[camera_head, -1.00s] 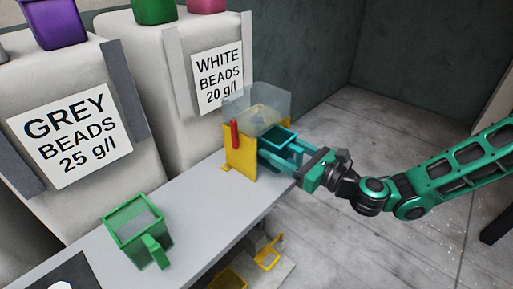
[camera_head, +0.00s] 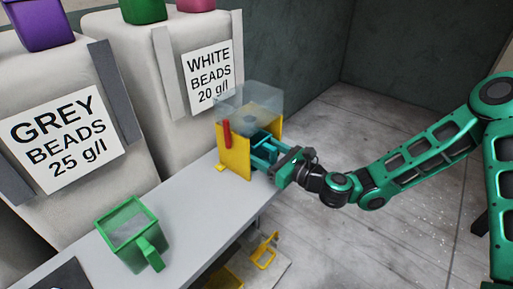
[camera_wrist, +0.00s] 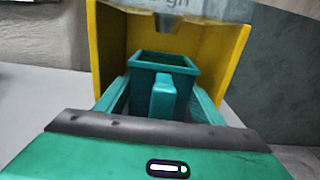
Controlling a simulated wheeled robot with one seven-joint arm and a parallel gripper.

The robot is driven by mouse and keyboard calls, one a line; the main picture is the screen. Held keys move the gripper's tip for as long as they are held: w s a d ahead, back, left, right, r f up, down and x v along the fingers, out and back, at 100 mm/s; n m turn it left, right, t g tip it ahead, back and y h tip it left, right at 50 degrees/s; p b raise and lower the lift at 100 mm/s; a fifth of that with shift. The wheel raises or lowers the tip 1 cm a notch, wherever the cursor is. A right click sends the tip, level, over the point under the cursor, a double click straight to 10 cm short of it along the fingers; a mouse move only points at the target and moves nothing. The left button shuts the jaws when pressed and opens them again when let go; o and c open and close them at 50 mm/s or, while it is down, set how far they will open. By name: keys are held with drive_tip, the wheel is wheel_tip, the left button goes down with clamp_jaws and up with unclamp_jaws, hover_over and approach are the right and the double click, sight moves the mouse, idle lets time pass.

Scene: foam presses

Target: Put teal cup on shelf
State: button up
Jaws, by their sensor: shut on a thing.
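The teal cup (camera_wrist: 164,66) is a square, open-topped cup whose handle points toward my wrist camera. My gripper (camera_wrist: 163,108) is shut on its handle, with a finger on either side. In the head view my gripper (camera_head: 280,160) reaches in from the right, and the teal cup (camera_head: 262,142) is partly hidden by the yellow dispenser. The cup stands upright between the dispenser's yellow walls, below its spout. I cannot tell whether it touches the base. A grey shelf (camera_head: 190,205) runs along the front of the sacks.
The yellow dispenser (camera_head: 234,152) has a clear hopper (camera_head: 250,105) and a red lever (camera_head: 227,133). A green cup (camera_head: 130,235) stands on the shelf at the left. Yellow items (camera_head: 265,250) lie lower down. The shelf between green cup and dispenser is clear.

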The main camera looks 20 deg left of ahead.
sight(275, 158)
drive_tip(key=o, duration=0.8)
drive_tip(key=v, duration=1.2)
